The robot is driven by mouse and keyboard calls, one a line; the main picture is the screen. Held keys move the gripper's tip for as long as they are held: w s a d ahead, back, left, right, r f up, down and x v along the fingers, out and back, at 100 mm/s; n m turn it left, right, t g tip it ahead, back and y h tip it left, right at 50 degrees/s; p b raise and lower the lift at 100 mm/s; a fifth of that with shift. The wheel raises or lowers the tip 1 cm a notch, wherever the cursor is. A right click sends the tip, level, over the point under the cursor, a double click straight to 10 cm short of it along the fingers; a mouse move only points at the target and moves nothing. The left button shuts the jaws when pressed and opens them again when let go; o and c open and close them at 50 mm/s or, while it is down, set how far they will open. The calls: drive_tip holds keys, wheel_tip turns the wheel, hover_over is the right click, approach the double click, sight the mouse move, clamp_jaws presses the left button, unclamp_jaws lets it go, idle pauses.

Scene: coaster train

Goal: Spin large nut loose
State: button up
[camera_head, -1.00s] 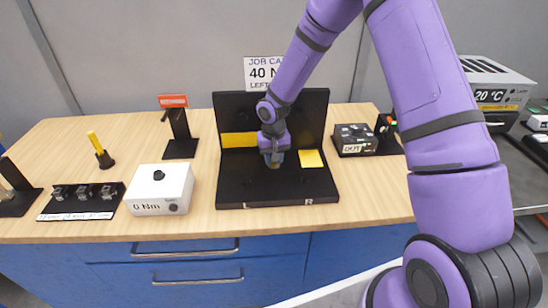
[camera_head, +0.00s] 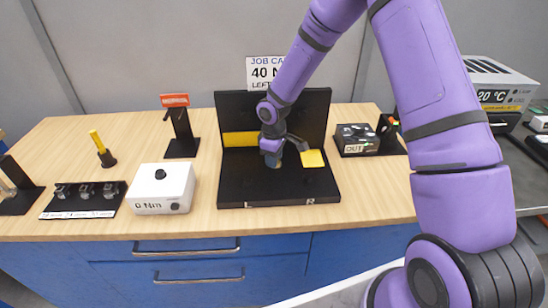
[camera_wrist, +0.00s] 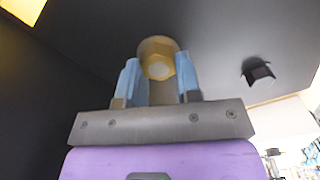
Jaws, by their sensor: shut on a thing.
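The large nut (camera_wrist: 159,66) is a brass-coloured hex piece in the wrist view, on the black fixture. My gripper (camera_wrist: 160,80) has its two blue fingers on either side of it, shut on it. In the head view my gripper (camera_head: 272,159) is low in front of the fixture's upright back panel, over the black base (camera_head: 280,190) marked L and R. The nut is mostly hidden there by my gripper. A black cap-like fitting (camera_wrist: 257,71) shows to the right in the wrist view, apart from my fingers.
A white box reading 0 Nm (camera_head: 162,189) and a rack of small sockets (camera_head: 84,199) stand to the left. A dark box (camera_head: 357,140) stands to the right. The front table strip is clear.

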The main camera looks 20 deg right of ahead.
drive_tip(key=n, duration=0.5)
drive_tip(key=shift+s+n, duration=0.15)
drive_tip(key=shift+n, duration=0.15)
drive_tip(key=n, duration=0.5)
drive_tip(key=shift+s, duration=0.15)
drive_tip(key=shift+f+n, duration=0.1)
drive_tip(key=shift+n, duration=0.2)
drive_tip(key=o, duration=0.9)
wheel_tip(320, 180, up, 11)
drive_tip(key=shift+f, duration=0.1)
